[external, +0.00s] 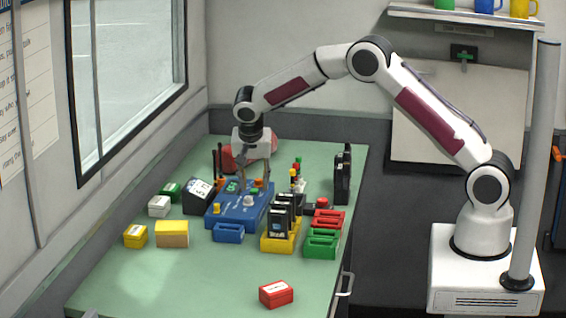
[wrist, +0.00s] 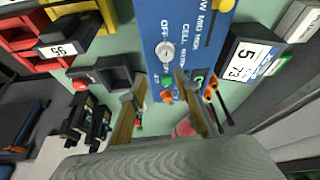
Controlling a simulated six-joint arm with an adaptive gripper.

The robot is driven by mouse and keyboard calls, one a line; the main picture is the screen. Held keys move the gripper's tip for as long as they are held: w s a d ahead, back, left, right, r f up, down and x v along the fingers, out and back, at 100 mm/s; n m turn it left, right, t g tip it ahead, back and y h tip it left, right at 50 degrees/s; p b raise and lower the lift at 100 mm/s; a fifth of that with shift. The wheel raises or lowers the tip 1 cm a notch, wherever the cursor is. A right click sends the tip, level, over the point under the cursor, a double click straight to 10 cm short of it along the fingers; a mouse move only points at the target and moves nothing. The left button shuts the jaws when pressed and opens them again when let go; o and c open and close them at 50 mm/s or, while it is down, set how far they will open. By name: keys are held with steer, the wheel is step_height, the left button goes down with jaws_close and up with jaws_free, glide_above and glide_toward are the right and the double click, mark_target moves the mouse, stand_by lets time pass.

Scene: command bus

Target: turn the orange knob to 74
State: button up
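A blue control panel (external: 228,214) lies on the green bench; it also shows in the wrist view (wrist: 180,25). An orange knob (external: 257,183) is near its far end and shows in the wrist view (wrist: 167,97), close to a small green part and green display digits (wrist: 199,79). The display value is too small to read. My gripper (external: 255,187) points down over the panel's far end. Its fingers are apart and nothing is gripped; in the wrist view the knob appears between them (wrist: 157,88). I cannot tell whether a finger touches it.
A dark box with a white number card (external: 200,192) stands left of the panel. A white knob (external: 249,201) is on the panel. Black modules in a yellow holder (external: 280,240), red and green trays (external: 321,246) and radios (external: 342,175) stand right. The front bench is mostly clear.

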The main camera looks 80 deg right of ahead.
steer(key=shift+s+a, duration=0.15)
steer(key=shift+a, duration=1.3)
steer(key=shift+s+a+r, duration=0.25)
steer(key=shift+r, duration=0.35)
steer(key=s+a+r+n+t+y, duration=0.1)
steer(key=s+a+r+n, duration=0.35)
steer(key=s+r, duration=0.4)
steer(key=s+a+r+n+t+y, duration=0.1)
steer(key=s+a+r+n, duration=0.2)
steer(key=s+a+r, duration=0.35)
steer(key=s+a+r+n+t+y, duration=0.1)
steer(key=s+a+n, duration=0.3)
steer(key=s, duration=0.7)
steer(key=s+a+r+n+t+y, duration=0.1)
steer(key=s+a+r+n+t, duration=0.1)
steer(key=s, duration=1)
steer(key=shift+a+r+n, duration=0.45)
steer(key=shift+a+n, duration=0.5)
steer(key=shift+n, duration=0.5)
